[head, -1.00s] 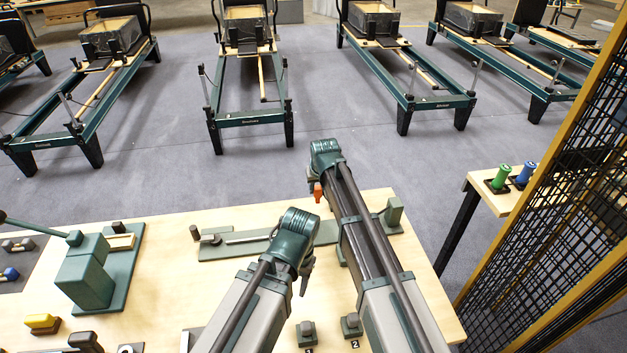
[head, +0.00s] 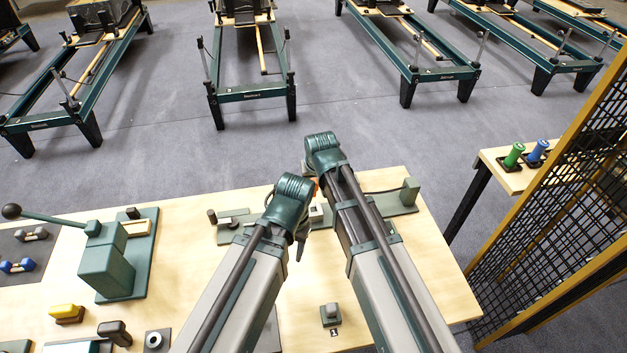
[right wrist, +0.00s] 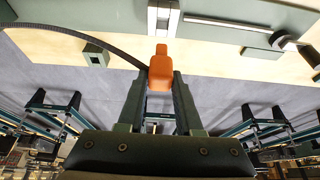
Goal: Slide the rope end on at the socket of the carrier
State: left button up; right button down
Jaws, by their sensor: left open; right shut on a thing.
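The orange rope end (right wrist: 160,72) is held between the two dark fingers of my right gripper (right wrist: 160,92), with the dark rope (right wrist: 92,46) running off to the left. Its narrow tip points at the white carrier (right wrist: 163,18) and lies at or very near the carrier's edge; I cannot tell whether it is in the socket. In the head view only a sliver of orange (head: 316,186) shows beside my right arm, above the white carrier (head: 316,212). My left gripper (head: 301,244) is open and empty over the table, left of the carrier.
The carrier is on a grey-green rail (head: 232,234) with a post (head: 409,190) at its right end. A green lever press (head: 108,262) stands on the left of the table (head: 185,240). A numbered peg (head: 330,315) sits in front. A mesh fence (head: 540,240) stands at right.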

aim_at(314, 191)
pick_arm(q)
jog(key=shift+f+b, duration=2.7)
jog(key=shift+f, duration=0.1)
pick_arm(e)
jog(key=shift+f, duration=2.8)
pick_arm(q)
jog(key=shift+f+b, duration=2.05)
jog(key=shift+f, duration=0.05)
pick_arm(e)
jog(key=shift+f, duration=2.1)
pick_arm(q)
jog(key=shift+r, duration=0.1)
pick_arm(e)
jog(key=c, duration=0.5)
grip_release()
jog(key=shift+r, duration=0.1)
jog(key=shift+r, duration=0.1)
pick_arm(q)
notch_tip(314, 191, up, 13)
jog(key=p, duration=1.3)
pick_arm(e)
jog(key=v, duration=1.3)
jog(key=shift+s+r, duration=0.15)
jog(key=shift+r, duration=0.15)
